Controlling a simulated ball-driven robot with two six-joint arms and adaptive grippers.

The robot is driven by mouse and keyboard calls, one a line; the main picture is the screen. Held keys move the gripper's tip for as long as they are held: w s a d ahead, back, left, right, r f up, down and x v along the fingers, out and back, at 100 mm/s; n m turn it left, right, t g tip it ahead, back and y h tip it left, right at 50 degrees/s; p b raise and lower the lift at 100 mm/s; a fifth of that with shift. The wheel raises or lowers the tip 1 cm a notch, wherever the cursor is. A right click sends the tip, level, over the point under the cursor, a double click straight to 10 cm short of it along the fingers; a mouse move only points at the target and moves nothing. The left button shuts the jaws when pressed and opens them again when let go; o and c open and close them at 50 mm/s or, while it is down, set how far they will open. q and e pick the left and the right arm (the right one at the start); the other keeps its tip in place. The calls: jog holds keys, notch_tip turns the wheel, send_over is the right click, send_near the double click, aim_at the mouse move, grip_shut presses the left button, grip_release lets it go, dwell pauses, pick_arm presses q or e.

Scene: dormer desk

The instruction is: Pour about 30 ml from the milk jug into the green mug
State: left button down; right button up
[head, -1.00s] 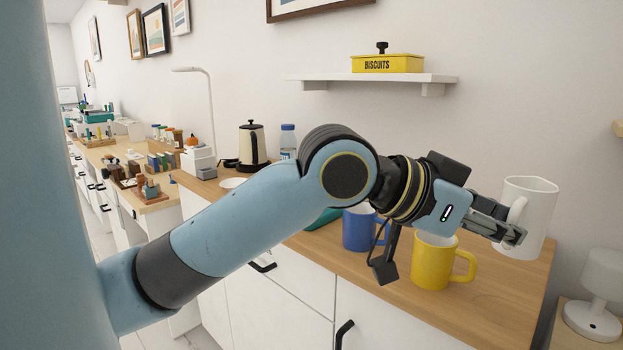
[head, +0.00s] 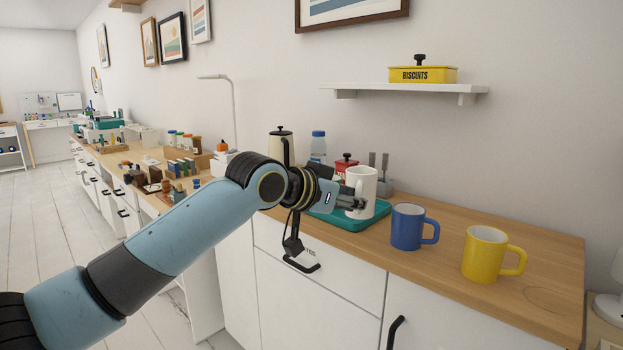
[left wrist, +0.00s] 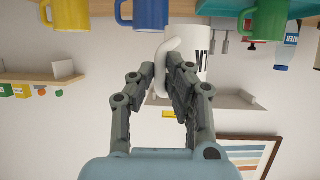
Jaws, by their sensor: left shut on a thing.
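The white jug (head: 363,188) is in my left gripper (head: 352,202) and looks upright over the teal tray in the head view. In the left wrist view, which is upside down, the fingers (left wrist: 170,85) close around the handle of the jug (left wrist: 190,42). Whether its base touches the tray cannot be told. The milk inside it does not show. My right gripper is not in view.
A blue mug (head: 409,229) and a yellow mug (head: 485,256) stand right of the teal tray (head: 345,222). Behind are a kettle (head: 278,147), a water bottle (head: 318,146) and a red container (head: 345,164). A shelf (head: 425,88) hangs above. The right counter end is clear.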

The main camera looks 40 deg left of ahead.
pick_arm(q)
jog(key=w+a+f+n+y, duration=0.3)
jog(key=w+a+f, duration=0.1)
jog(key=w+a, duration=0.5)
jog(key=shift+w+a+y+p, duration=0.3)
jog(key=shift+a, duration=0.8)
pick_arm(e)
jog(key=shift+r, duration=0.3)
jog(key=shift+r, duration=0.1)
